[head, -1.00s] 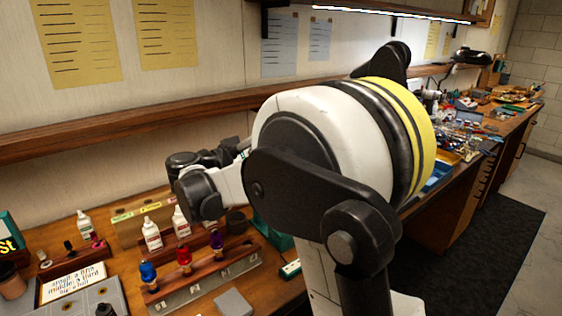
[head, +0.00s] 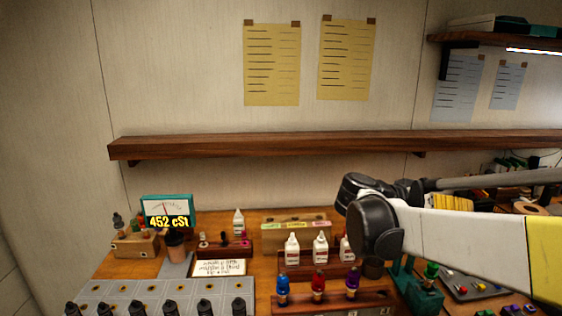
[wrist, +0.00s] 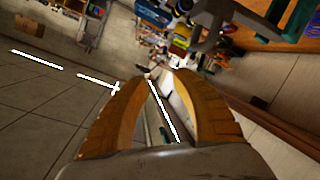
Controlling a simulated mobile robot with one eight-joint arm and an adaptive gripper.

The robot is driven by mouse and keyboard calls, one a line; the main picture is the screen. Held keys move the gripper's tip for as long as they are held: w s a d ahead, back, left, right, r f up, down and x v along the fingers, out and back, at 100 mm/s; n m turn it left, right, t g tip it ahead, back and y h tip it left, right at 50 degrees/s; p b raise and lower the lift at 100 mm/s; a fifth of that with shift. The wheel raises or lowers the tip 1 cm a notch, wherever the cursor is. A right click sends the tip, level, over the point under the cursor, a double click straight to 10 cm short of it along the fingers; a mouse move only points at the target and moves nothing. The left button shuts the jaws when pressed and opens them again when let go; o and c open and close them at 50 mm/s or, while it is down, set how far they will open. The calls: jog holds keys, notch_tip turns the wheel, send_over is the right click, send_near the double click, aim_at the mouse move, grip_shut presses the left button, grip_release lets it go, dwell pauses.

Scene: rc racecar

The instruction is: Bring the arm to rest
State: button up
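My arm (head: 470,240) reaches in from the right edge of the head view. Its dark joint (head: 376,228) is above the bench, in front of a white bottle. A further link runs back to the right edge, and my gripper cannot be made out in the head view. In the wrist view my gripper (wrist: 155,78) shows two orange-tan fingers with a gap between them. The fingers are apart and nothing is held between them. The wrist view looks tilted across the room, with floor tiles and bench clutter beyond the fingers.
The wooden bench (head: 262,268) carries a meter reading 452 cSt (head: 166,212), a wooden rack (head: 335,303) with blue, red and purple-topped bottles, white bottles (head: 292,248) and a grey tray (head: 165,292). A wooden shelf (head: 300,144) runs along the wall above.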

jog(key=s+a+f+n+t+y, duration=0.2)
jog(key=s+a+f+n+y, duration=0.2)
jog(key=s+a+f+y, duration=0.3)
jog(key=s+a+f+n+t+y, duration=0.3)
jog(key=s+a+f+n+y, duration=0.2)
jog(key=a, duration=0.9)
jog(key=s+f+y, duration=0.3)
jog(key=s+f, duration=0.1)
jog(key=s, duration=0.1)
jog(key=shift+s+a, duration=0.3)
jog(key=shift+a, duration=0.1)
